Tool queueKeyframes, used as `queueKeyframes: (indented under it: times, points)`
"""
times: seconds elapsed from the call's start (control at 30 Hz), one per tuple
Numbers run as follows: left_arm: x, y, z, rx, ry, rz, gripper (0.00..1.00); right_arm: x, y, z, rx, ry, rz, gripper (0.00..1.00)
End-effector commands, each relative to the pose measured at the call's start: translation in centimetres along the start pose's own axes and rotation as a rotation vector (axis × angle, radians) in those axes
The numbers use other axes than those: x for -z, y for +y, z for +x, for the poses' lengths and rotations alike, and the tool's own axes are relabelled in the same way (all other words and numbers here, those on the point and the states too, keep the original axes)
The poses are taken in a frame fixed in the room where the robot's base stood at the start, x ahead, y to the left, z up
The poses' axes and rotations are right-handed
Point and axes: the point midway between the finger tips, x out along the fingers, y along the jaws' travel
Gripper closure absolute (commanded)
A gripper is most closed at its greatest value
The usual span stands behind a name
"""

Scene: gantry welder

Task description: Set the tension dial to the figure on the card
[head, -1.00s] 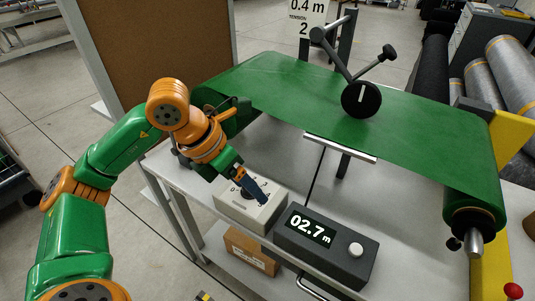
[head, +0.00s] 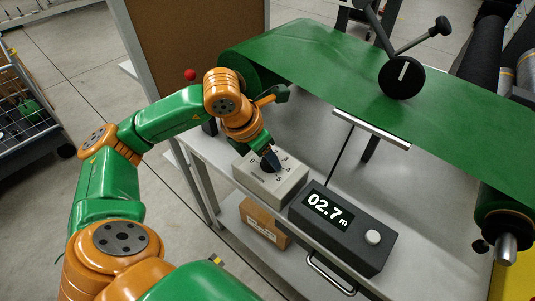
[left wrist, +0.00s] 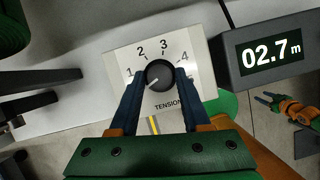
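The tension dial is a black knob (left wrist: 160,75) on a pale grey box (head: 287,185). In the left wrist view, figures 1, 2, 3 and 4 show around it above the word TENSION. Its white pointer line aims to the lower left, below the 1. My left gripper (head: 272,160) is down at the dial. In the left wrist view, its dark blue fingers (left wrist: 159,82) stand apart on either side of the knob; contact is unclear. My right gripper (left wrist: 265,98) shows small at the right of that view. The card with the figure is out of view now.
A dark display box (head: 340,230) reading 02.7 m, with a white button (head: 373,237), stands right beside the dial box. Behind them, a green sheet (head: 320,70) runs over rollers, with a black wheel (head: 402,77) on it. A cardboard box (head: 262,222) sits on the shelf below.

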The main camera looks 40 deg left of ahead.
Motion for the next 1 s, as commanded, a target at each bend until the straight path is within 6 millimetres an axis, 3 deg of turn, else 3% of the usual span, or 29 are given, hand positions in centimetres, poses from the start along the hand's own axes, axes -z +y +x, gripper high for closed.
queueKeyframes:
  times: [0.03, 0.13, 0.17, 0.57, 1.0]
  points:
    - [0.0, 0.0, 0.0, 0.0, 0.0, 0.0, 0.69, 0.0, 0.0, 0.0, 0.0, 0.001, 0.0, 0.5]
    - [0.0, 0.0, 0.0, 0.0, 0.0, 0.0, 0.96, 0.1, 0.0, 0.0, 0.0, 0.002, 0.0, 0.5]
    - [0.0, 0.0, 0.0, 0.0, 0.0, 0.0, 1.0, 0.1, 0.0, 0.0, 0.0, 0.002, 0.0, 0.5]
    - [0.0, 0.1, 0.1, 0.032, -0.001, 0.077, 1.0, 0.1, 0.0, 0.6, -0.001, 0.003, 0.0, 0.5]
    - [-0.1, 0.3, 0.0, 0.18, -0.001, 0.427, 1.0, 0.1, 0.0, 1.2, -0.001, 0.003, 0.0, 0.5]
